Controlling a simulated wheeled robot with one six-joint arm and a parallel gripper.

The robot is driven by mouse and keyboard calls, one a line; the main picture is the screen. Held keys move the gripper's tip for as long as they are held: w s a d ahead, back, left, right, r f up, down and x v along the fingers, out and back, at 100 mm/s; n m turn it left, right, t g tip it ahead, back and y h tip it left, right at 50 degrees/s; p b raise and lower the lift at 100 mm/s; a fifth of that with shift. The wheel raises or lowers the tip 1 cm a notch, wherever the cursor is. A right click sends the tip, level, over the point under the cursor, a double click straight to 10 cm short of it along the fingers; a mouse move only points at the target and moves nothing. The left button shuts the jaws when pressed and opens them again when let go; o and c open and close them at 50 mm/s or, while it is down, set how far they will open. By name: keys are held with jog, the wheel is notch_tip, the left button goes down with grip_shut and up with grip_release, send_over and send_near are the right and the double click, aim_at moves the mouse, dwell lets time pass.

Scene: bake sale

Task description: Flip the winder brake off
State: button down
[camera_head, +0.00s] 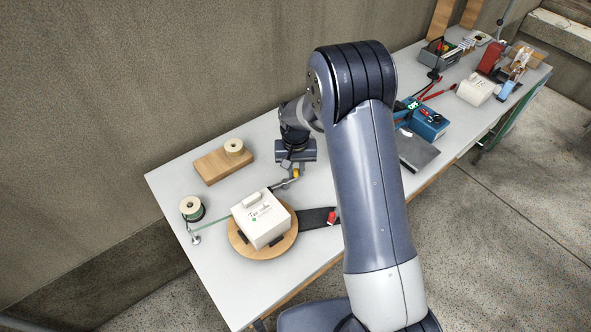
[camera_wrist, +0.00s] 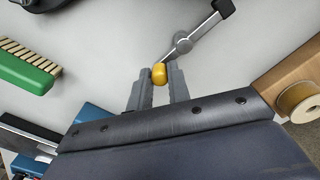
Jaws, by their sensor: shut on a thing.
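The brake lever (camera_head: 284,184) is a grey bar by the turntable's upper right edge, with a yellow knob (camera_head: 296,174) at its end. In the wrist view the lever shows a round silver pivot (camera_wrist: 184,46) and a bar running to a dark tip at the upper right. My gripper (camera_head: 297,166) reaches down over the knob. In the wrist view my gripper (camera_wrist: 157,80) is shut on the yellow knob (camera_wrist: 159,74), its fingers on either side. The round wooden turntable (camera_head: 236,244) carries a white box with a handle and writing.
A green ribbon runs from a spool (camera_head: 190,207) past a small post to the box. A wooden block (camera_head: 210,171) bears a cream spool (camera_head: 234,147). A red knob (camera_head: 332,217) is on a dark strip. A green brush (camera_wrist: 30,72) lies nearby. A blue device (camera_head: 428,122) stands farther right.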

jog(key=c, duration=1.3)
grip_release()
jog(key=shift+r, duration=0.15)
notch_tip(320, 180, up, 10)
jog(key=shift+r+b, duration=0.25)
jog(key=shift+b, duration=0.5)
